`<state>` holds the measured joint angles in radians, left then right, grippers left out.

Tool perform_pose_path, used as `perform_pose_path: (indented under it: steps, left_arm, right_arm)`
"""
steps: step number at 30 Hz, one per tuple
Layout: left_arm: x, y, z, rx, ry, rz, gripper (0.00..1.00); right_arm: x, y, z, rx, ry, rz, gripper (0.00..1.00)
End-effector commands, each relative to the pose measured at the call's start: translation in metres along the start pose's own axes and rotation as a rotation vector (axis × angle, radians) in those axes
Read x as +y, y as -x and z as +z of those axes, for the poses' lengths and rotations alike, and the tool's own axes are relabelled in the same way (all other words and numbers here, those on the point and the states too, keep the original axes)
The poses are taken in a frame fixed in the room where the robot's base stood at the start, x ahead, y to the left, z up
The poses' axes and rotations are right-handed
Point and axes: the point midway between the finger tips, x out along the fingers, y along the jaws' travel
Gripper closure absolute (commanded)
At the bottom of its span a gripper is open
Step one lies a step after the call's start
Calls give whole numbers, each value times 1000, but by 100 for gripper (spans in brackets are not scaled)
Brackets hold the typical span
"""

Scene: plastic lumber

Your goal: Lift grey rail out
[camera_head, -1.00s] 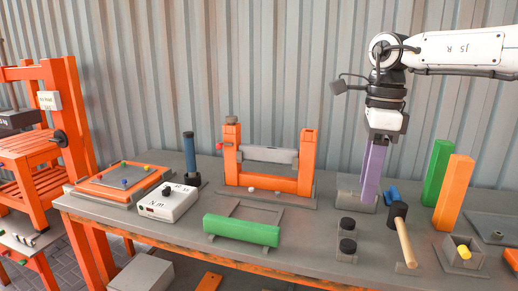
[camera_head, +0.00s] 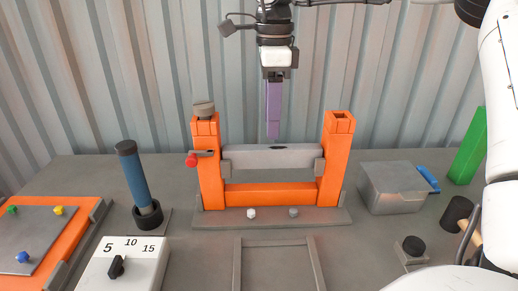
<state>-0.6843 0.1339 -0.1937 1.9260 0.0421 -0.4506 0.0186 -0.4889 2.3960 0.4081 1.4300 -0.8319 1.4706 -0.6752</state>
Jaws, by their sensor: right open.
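The grey rail (camera_head: 265,158) lies level between the two upright posts of an orange frame (camera_head: 335,155). A red-knobbed pin (camera_head: 192,160) shows at the left post, near the rail's left end. A grey cap (camera_head: 203,108) sits on top of the left post; the right post's top is uncovered. My right gripper (camera_head: 273,136) hangs pointing down, with its purple fingers over the middle of the rail in the picture. It is open and empty, its tips a little above the rail's top edge. The fingers overlap, so their gap is hidden. My left gripper is out of view.
A blue cylinder (camera_head: 138,178) and a white dial box (camera_head: 125,265) stand at left. A grey box with a blue handle (camera_head: 390,187) and a green post (camera_head: 469,147) are at right. A flat grey frame (camera_head: 237,265) lies in front.

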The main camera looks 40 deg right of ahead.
Motion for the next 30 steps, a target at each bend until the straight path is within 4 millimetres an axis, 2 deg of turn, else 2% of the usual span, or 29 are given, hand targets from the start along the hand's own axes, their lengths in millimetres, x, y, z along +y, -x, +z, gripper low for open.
perform_pose_path:
  steps: [3, 6, 10, 18, 26, 27, 30]
  left_arm:
    - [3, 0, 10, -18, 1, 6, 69]
    - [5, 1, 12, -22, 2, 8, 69]
    - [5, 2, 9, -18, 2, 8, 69]
    - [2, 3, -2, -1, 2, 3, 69]
    - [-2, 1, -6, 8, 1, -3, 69]
    - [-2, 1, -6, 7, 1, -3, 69]
    - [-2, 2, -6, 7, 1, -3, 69]
  right_arm:
    - [0, -17, 0, 1, 1, 0, 55]
    - [0, -25, 0, 1, 0, 1, 55]
    - [0, -36, -1, 2, 0, 2, 55]
    - [0, -73, -2, 1, -1, 1, 55]
    - [0, -78, -1, 0, -1, -2, 55]
    - [0, -78, -1, 0, -1, -2, 56]
    - [0, -77, -1, 0, -1, -2, 73]
